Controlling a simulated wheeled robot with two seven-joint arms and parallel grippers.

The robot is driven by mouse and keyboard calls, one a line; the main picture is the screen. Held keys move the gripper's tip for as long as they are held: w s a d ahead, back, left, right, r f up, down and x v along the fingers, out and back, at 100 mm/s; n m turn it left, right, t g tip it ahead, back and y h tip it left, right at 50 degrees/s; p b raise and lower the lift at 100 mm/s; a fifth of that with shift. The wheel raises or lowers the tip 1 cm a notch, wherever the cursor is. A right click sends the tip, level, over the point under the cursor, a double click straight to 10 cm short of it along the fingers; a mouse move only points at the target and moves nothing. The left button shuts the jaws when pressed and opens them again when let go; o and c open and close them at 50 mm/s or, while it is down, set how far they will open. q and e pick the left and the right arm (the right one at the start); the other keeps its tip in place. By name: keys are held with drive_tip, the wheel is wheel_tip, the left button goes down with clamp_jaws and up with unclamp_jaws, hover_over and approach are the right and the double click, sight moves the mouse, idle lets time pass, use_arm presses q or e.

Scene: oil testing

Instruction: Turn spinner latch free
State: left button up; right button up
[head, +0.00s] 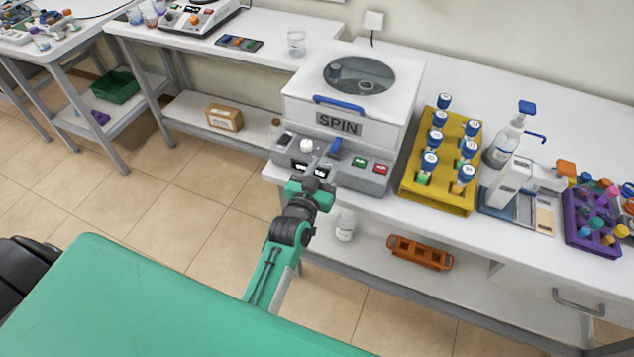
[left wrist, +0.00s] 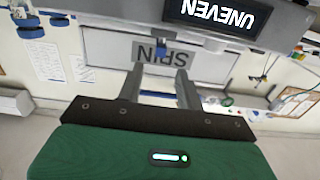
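The spinner (head: 300,112) is a white box on a grey base, with a round window in its closed lid and a SPIN label. A blue latch (head: 336,147) stands on the front panel below the label. It also shows in the left wrist view (left wrist: 161,53), where the picture is upside down. My left gripper (head: 322,160) is in front of the panel. Its fingers are apart and empty (left wrist: 160,75), with the latch just beyond and between the tips; I cannot tell whether they touch it. My right gripper is in neither view.
A white knob (head: 306,146), a green button (head: 359,162) and a red button (head: 380,168) are on the panel. A display (left wrist: 218,15) reads UNEVEN. A yellow rack (head: 424,192) of blue-capped tubes stands close on the right. Floor shows left of the arm.

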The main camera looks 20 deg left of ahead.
use_arm(q)
drive_tip(key=shift+s+b, duration=0.35)
drive_tip(key=shift+s, duration=1.65)
drive_tip(key=s+d+f+m+g, duration=0.1)
drive_tip(key=s+f+g, duration=0.25)
drive_tip(key=f, duration=0.85)
drive_tip(key=s+d+f+g+h, duration=0.15)
drive_tip(key=s+f, duration=0.35)
drive_tip(key=f, duration=0.8)
drive_tip(key=s+f+m+g, duration=0.1)
drive_tip(key=s+f+g, duration=0.3)
drive_tip(key=f, duration=0.8)
drive_tip(key=s+a+f+g, duration=0.2)
drive_tip(key=s+f, duration=0.5)
drive_tip(key=s, duration=0.4)
drive_tip(key=s+a+f+g+y, duration=0.1)
drive_tip(key=s+a+f+g, duration=0.2)
drive_tip(key=s+f, duration=0.4)
drive_tip(key=s+a+f+g+y, duration=0.1)
drive_tip(key=s+a+f+g, duration=0.2)
drive_tip(key=s, duration=1.3)
wheel_tip(320, 180, down, 4)
drive_tip(key=shift+a+r, duration=0.1)
drive_tip(key=shift+a, duration=0.8)
drive_tip(key=shift+w, duration=0.15)
